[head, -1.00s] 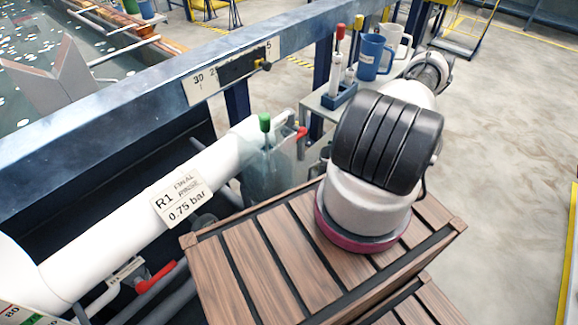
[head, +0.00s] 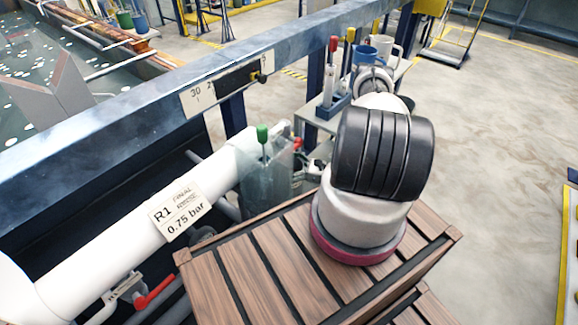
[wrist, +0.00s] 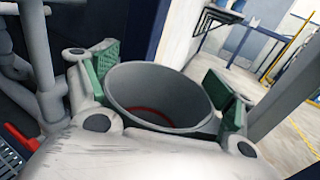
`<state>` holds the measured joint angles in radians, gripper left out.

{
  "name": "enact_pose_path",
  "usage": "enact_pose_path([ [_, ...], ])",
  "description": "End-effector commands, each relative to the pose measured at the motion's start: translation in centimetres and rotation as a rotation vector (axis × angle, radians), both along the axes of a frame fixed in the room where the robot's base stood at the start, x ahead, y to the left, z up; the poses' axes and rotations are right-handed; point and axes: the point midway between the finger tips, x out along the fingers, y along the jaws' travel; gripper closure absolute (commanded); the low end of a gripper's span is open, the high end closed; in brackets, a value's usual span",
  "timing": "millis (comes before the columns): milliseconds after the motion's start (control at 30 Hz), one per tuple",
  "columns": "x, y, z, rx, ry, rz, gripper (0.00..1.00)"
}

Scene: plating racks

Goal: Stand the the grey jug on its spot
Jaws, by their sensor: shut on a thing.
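The grey jug (wrist: 165,92) shows in the wrist view as a wide round mouth with a dark grey inside and a red ring low down. My gripper (wrist: 160,80) is shut on it, with green pads at its left and right sides. The jug's outside and base are mostly hidden there. In the head view my arm hides most of the gripper and jug, and I cannot make out the jug's spot.
A small bench (head: 312,107) behind my arm bears a blue jug (head: 366,53), a white jug (head: 385,45) and a blue holder (head: 333,107) with red-topped and yellow-topped items. A blue rail (head: 150,86) and a white pipe (head: 115,245) run at left. Open floor lies right.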

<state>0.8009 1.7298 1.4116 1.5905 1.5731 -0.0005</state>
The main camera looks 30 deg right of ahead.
Motion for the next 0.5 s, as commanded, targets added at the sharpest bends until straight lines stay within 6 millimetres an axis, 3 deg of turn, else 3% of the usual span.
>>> enact_pose_path([
  [267, -0.01, -0.03, -0.23, 0.000, 0.000, 0.000, 0.70],
  [300, 0.00, -0.04, -0.23, 0.000, 0.000, 0.000, 0.12],
  [367, 0.00, -0.04, -0.22, 0.000, 0.000, 0.000, 0.01],
  [500, 0.00, -0.04, -0.21, -0.001, -0.001, 0.000, 0.00],
])
